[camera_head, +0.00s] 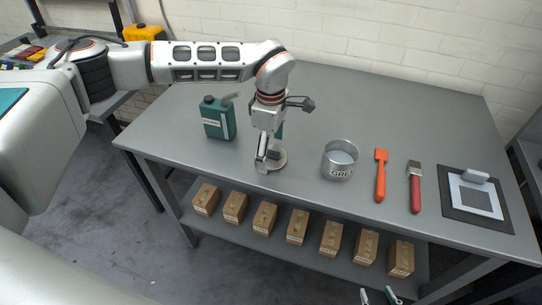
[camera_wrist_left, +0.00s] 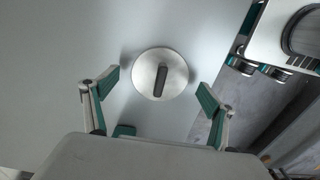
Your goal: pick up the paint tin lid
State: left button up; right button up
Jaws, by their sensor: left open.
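The paint tin lid (camera_head: 279,161) is a round silver disc lying flat on the grey table near its front edge, partly hidden by my left gripper in the head view. In the left wrist view the lid (camera_wrist_left: 145,76) shows whole, with a dark upright bar handle across its middle. My left gripper (camera_head: 270,147) points down over the lid. My right gripper (camera_head: 378,296) is at the bottom edge of the head view, fingers apart and empty.
An open grey paint tin (camera_head: 340,160) stands right of the lid. Further right lie an orange tool (camera_head: 380,175), a red-handled brush (camera_head: 415,188) and a dark mat (camera_head: 460,212). A green canister (camera_head: 218,120) stands left. Several cardboard boxes (camera_head: 297,226) sit on the lower shelf.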

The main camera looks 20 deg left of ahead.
pick_arm(q)
jog(key=shift+f, duration=0.35)
jog(key=c, duration=1.1)
pick_arm(e)
jog(key=shift+f, duration=0.1)
